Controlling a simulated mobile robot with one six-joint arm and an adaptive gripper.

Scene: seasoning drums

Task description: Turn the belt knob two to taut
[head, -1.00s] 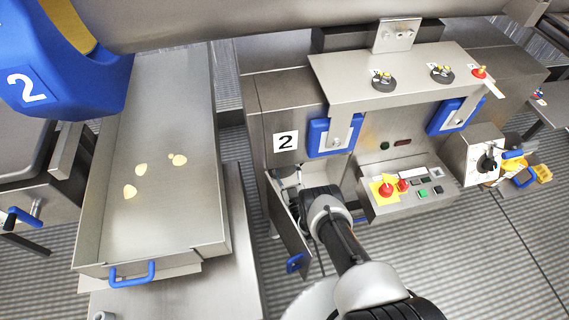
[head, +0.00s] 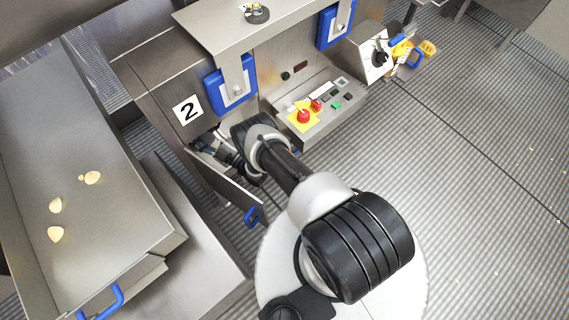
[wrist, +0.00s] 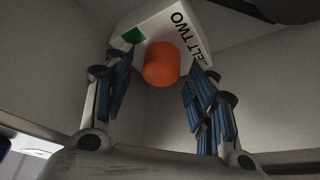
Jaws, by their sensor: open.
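The belt knob two is an orange-red cylinder (wrist: 161,64) in the wrist view. It sticks out from a white plate (wrist: 178,27) lettered "...ELT TWO", which has a green patch near its left corner. My gripper (wrist: 154,72) is open, with one blue-padded finger on each side of the knob. Gaps show between the fingers and the knob, though depth is hard to judge. In the head view my gripper (head: 226,153) reaches into the open cabinet marked 2. The knob is hidden there.
The cabinet's open door (head: 226,188) with a blue handle stands beside my arm. A control panel with a red stop button (head: 304,116) lies to the right. A steel tray (head: 140,215) with a few pale pieces is at left.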

